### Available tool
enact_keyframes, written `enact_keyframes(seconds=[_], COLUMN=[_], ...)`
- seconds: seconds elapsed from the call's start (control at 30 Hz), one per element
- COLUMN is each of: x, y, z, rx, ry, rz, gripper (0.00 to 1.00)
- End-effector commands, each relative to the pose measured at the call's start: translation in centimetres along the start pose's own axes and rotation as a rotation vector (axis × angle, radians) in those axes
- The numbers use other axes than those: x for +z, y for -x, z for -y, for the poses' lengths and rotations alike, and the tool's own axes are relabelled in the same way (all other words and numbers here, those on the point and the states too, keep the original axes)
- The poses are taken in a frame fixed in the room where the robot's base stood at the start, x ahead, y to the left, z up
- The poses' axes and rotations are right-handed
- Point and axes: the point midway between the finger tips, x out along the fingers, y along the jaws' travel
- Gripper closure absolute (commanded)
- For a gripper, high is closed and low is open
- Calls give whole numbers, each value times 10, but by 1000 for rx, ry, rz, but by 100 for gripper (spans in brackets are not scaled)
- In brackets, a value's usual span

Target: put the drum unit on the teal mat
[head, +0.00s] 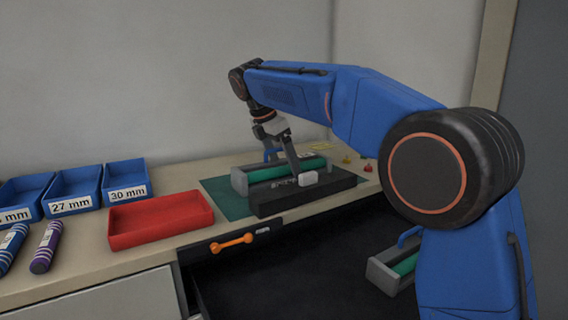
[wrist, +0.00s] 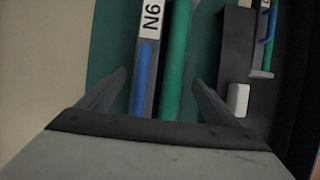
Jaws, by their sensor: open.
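A drum unit, a grey tray with a green roller (head: 272,173) and a blue handle, lies on the teal mat (head: 222,196), behind a black block. In the wrist view this drum unit (wrist: 172,60) shows a blue bar and a white label reading "N6", with teal mat (wrist: 105,50) beside it. My gripper (head: 281,158) is above it, pointing down; in the wrist view its open fingers (wrist: 158,92) stand on either side of the unit, apart from it. A second similar unit (head: 393,267) with a blue handle sits low at the right in the dark open drawer.
The black block (head: 303,193) with a white piece on it stands at the mat's front. A red tray (head: 160,220), blue labelled bins (head: 75,190) and purple and blue cylinders (head: 46,247) are on the left. Small coloured pieces (head: 347,159) lie behind right. An orange handle (head: 231,243) is on the front.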

Motion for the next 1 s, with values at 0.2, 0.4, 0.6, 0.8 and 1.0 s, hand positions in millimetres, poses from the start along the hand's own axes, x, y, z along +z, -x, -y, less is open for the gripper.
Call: enact_keyframes(seconds=[0.2,0.4,0.6,0.8,1.0], x=[1,0,1,1,1], y=[11,42,67,77,77], z=[-1,-1,-1,0,0], rx=[2,3,2,0,0], ry=[0,1,-1,0,0], rz=[0,0,0,0,0], gripper=[15,15,15,15,15])
